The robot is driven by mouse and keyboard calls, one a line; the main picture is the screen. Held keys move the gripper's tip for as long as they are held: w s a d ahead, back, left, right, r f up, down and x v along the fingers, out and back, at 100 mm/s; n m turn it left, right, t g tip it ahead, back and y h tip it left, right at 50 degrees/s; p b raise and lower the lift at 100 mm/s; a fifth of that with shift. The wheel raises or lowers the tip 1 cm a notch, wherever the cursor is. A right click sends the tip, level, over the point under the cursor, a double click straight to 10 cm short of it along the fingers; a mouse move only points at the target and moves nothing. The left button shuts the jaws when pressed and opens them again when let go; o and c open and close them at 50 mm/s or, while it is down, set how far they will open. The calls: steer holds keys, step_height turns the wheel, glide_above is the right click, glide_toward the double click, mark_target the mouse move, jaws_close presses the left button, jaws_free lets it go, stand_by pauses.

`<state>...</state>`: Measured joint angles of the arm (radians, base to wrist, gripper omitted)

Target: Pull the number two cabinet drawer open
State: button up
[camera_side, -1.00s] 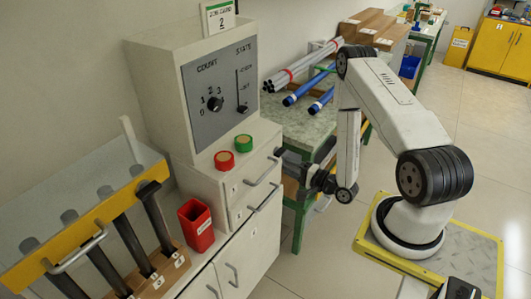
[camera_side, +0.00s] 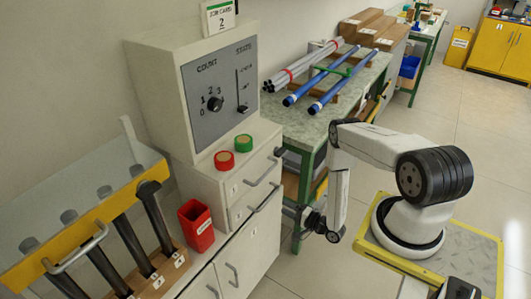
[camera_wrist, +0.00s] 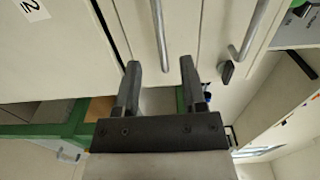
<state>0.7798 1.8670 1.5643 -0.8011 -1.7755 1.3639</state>
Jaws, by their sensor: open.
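The pale cabinet has two stacked drawers with bar handles. The upper drawer's handle (camera_side: 263,171) and the lower drawer's handle (camera_side: 266,197) both show in the side view; the lower drawer, apparently number two, looks closed. Its label is too small to read surely. My gripper (camera_side: 303,215) is right of the lower handle and a little below it, apart from it. In the wrist view my gripper (camera_wrist: 158,78) is open and empty. One bar handle (camera_wrist: 160,35) lies ahead, in line with the gap between the fingers. A second bar handle (camera_wrist: 250,30) runs to its right.
Cabinet doors (camera_side: 247,255) with handles sit below the drawers. A green-framed table (camera_side: 330,118) with blue rods (camera_side: 345,78) stands behind my arm. A red bin (camera_side: 196,225) and a rod rack (camera_side: 95,235) are at left. Floor is free at right.

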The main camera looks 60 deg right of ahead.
mark_target(270, 200)
steer(key=shift+w, duration=0.15)
steer(key=shift+w, duration=3.8)
jaws_close()
